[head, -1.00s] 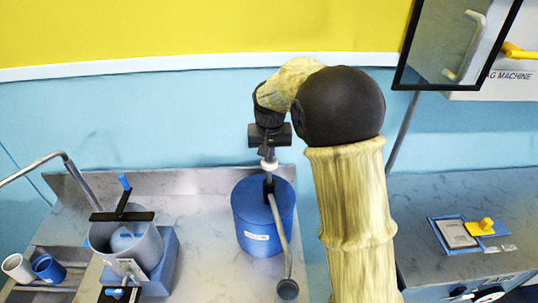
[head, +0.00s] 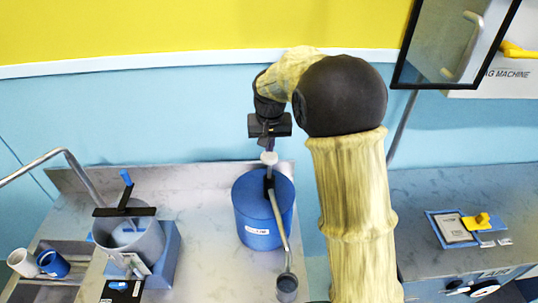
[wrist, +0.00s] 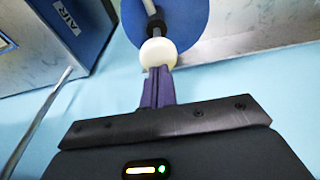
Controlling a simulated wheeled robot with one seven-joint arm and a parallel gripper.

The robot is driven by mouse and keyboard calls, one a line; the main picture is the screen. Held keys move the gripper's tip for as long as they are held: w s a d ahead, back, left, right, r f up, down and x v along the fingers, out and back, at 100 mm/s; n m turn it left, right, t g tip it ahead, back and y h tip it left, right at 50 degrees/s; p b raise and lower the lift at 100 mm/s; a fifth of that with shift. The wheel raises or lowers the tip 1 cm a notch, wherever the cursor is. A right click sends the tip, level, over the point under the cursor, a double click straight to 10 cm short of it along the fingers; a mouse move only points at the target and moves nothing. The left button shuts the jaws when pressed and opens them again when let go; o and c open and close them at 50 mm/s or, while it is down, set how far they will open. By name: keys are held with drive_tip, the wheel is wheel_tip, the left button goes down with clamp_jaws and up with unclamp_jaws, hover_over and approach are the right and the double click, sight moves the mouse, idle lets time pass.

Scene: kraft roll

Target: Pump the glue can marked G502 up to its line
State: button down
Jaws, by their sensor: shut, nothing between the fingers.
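A blue can (head: 257,230) with a white label, too small to read, stands on the grey bench. A white round knob (head: 269,157) tops its pump rod, and a grey tube slopes from its top down to a dark-ended piece (head: 287,284) at the front. My gripper (head: 268,150) is above the knob, fingers pointing down. In the wrist view its purple fingers (wrist: 158,72) are shut, with their tips at the white knob (wrist: 158,53); whether they touch it is unclear. The blue can (wrist: 185,22) shows beyond the knob. I see no fill line.
At left, a grey pot (head: 150,247) with a black crossbar stands in a blue stand. A white cup (head: 22,263) and a blue cup (head: 53,264) are beside it. A bent metal pipe (head: 66,155) rises behind. At right, another counter (head: 425,215) holds a blue-framed panel with a yellow knob.

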sight(269, 157)
drive_tip(key=shift+s+f+b, duration=0.1)
drive_tip(key=shift+f+b, duration=2.35)
drive_tip(key=shift+f, duration=1.35)
drive_tip(key=shift+r+p, duration=3)
drive_tip(key=shift+r, duration=0.85)
drive_tip(key=shift+f+b, duration=2.5)
drive_tip(key=shift+f, duration=1.3)
drive_tip(key=shift+r, duration=0.1)
drive_tip(key=shift+r+p, duration=2.8)
drive_tip(key=shift+r, duration=0.9)
